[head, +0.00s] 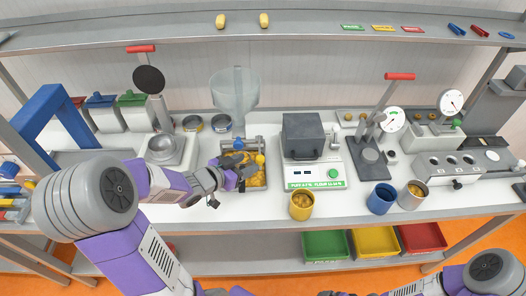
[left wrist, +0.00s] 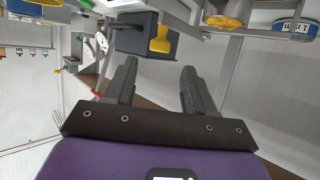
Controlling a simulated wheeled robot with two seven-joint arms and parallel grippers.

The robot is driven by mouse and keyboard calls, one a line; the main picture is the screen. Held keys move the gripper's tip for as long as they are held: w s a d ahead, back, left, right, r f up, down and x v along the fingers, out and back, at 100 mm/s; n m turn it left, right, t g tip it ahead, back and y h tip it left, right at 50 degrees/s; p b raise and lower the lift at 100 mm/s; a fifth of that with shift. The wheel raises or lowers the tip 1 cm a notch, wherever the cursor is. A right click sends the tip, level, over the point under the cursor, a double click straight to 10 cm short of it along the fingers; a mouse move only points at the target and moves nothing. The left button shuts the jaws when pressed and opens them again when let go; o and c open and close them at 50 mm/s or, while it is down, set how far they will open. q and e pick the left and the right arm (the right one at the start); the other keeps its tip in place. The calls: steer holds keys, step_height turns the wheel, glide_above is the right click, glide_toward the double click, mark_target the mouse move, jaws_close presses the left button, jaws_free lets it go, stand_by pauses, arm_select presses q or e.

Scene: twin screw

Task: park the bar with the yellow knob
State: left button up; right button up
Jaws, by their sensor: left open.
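The yellow knob (head: 260,159) shows at the right side of the twin-screw feeder (head: 256,144), just right of my left gripper. The bar that carries it is mostly hidden, and I cannot tell its exact position. In the left wrist view a yellow knob (left wrist: 160,40) on a short stem shows beyond the fingers, in front of a dark box. My left gripper (head: 240,170) is open over the front of the feeder, with nothing between its fingers (left wrist: 155,90). Only dark parts at the bottom edge of the head view may belong to my right gripper (head: 336,293).
A grey-lidded feeder box (head: 303,134) stands to the right. A clear hopper (head: 235,92) stands behind. A yellow cup (head: 301,206) and a blue cup (head: 381,198) stand near the front edge. A red-handled press (head: 372,140) is further right. The bench between the cups is clear.

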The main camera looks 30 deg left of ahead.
mark_target(259, 159)
arm_select(q)
steer(key=shift+b+x, duration=0.7)
steer(key=shift+x, duration=2.4)
steer(key=shift+s+d, duration=0.1)
jaws_close()
